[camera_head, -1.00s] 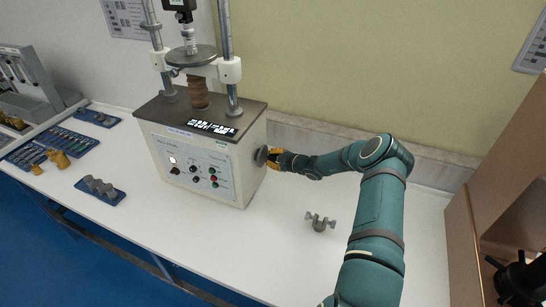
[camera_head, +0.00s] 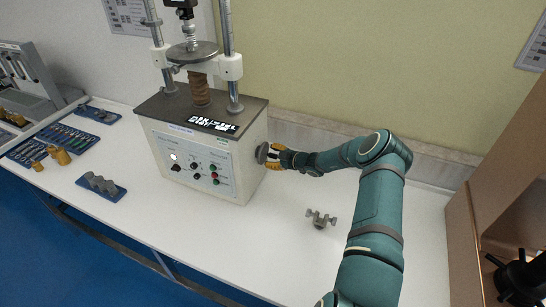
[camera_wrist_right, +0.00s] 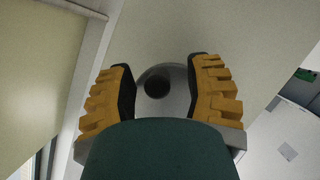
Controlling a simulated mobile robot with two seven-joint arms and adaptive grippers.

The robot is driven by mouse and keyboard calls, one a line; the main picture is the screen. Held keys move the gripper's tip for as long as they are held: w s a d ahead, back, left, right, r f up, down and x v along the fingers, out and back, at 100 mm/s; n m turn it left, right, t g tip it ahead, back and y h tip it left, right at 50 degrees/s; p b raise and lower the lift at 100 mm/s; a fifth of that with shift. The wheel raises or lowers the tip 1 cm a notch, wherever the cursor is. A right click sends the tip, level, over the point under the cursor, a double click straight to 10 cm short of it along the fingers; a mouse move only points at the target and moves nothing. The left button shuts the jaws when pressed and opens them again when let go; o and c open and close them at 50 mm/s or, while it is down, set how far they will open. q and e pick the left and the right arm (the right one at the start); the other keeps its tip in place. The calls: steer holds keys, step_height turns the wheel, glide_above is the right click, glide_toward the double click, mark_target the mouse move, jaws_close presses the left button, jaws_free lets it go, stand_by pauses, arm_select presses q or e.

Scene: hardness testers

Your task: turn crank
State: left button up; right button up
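The hardness tester (camera_head: 200,145) is a cream box with a dark top, standing on the white bench. Its crank (camera_head: 262,153) is a round grey knob on the box's right side. My right gripper (camera_head: 274,156) is at that side, with its orange fingers level with the crank. In the right wrist view, the crank (camera_wrist_right: 157,86) shows as a grey disc with a dark round centre. It lies between the two separated fingertips of my right gripper (camera_wrist_right: 163,75). I cannot tell whether the pads touch it. My left gripper is not in view.
A small grey metal part (camera_head: 321,219) lies on the bench (camera_head: 270,235) below my right arm. Blue trays with weights and specimens (camera_head: 101,187) lie left of the tester. A brown cabinet (camera_head: 490,200) stands at the right, and the wall is close behind.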

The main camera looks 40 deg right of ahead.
steer(key=v, duration=1.2)
steer(key=d+f+n+t+y+b, duration=0.1)
steer(key=d+f+n+y+b, duration=0.15)
steer(key=n+b, duration=1)
steer(key=d+f+n+t+y+b, duration=0.1)
steer(key=n+y+b, duration=0.3)
steer(key=n, duration=1.5)
arm_select(q)
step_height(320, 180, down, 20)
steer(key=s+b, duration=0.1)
steer(key=b, duration=0.1)
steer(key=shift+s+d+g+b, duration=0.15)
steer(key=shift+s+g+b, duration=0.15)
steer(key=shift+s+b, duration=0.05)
arm_select(e)
steer(key=shift+h, duration=0.75)
steer(key=x, duration=1.2)
steer(key=shift+w+a+f, duration=0.1)
steer(key=shift+a+f, duration=0.05)
steer(key=shift+o, duration=0.3)
